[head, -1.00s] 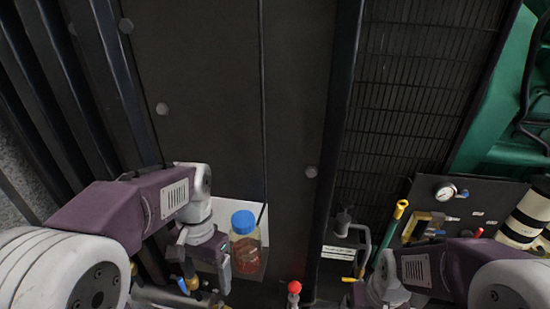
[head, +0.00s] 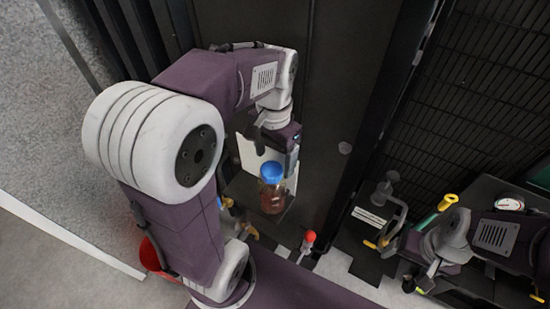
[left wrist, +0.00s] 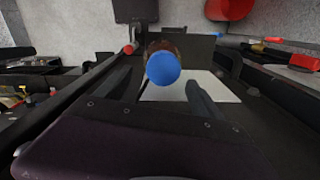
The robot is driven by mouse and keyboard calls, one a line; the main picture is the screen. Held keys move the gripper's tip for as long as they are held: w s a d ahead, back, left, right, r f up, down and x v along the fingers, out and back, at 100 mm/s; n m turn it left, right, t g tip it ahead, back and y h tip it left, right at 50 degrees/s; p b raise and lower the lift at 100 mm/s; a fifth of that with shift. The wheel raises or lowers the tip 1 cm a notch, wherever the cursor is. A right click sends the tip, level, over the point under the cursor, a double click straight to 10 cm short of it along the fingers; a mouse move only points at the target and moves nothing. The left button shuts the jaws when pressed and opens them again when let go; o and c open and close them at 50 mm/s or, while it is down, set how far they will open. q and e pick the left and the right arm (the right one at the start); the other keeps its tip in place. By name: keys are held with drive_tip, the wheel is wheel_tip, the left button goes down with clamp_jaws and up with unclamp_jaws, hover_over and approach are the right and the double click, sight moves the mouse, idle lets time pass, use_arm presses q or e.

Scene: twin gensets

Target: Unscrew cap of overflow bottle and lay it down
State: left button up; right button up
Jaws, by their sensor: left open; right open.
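The overflow bottle (head: 272,200) holds a reddish-brown liquid and stands upright on a dark bracket with a pale back plate. Its blue cap (head: 271,172) is on top. My left gripper (head: 276,156) is open and empty, just above and behind the cap in the head view. In the left wrist view the blue cap (left wrist: 163,68) lies ahead, between the lines of the two open fingers (left wrist: 160,88), with no visible contact. The cap hides most of the bottle there. My right gripper (head: 425,272) is at the lower right, open, partly hidden by its wrist and far from the bottle.
A dark panel (head: 330,90) rises behind the bottle. A red-knobbed lever (head: 308,238) stands right of it. A red bucket (head: 155,257) is on the floor at left, also seen in the left wrist view (left wrist: 230,8). A yellow-green handled tool (head: 437,210) is near my right arm.

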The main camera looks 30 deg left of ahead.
sight(271, 169)
use_arm(q)
drive_tip(key=shift+s+a+f, duration=0.15)
drive_tip(key=shift+s+f, duration=0.1)
drive_tip(key=shift+f, duration=0.3)
drive_tip(key=shift+s+a+f, duration=0.15)
drive_tip(key=shift+s+f, duration=0.1)
drive_tip(key=shift+f, duration=0.3)
drive_tip(key=shift+s+a+f, duration=0.1)
drive_tip(key=shift+a+f, duration=0.1)
drive_tip(key=shift+f, duration=0.15)
drive_tip(key=shift+w+d, duration=0.15)
drive_tip(key=shift+w, duration=0.2)
drive_tip(key=shift+d, duration=0.1)
drive_tip(key=c, duration=1.4)
drive_tip(key=shift+n+p, duration=0.55)
drive_tip(key=shift+n, duration=1.85)
use_arm(e)
drive_tip(key=shift+s+a+r, duration=0.1)
drive_tip(key=shift+a+r, duration=0.05)
drive_tip(key=shift+r, duration=0.3)
drive_tip(key=shift+s+a+r, duration=0.1)
drive_tip(key=shift+a+r, duration=0.05)
drive_tip(key=shift+r, duration=0.3)
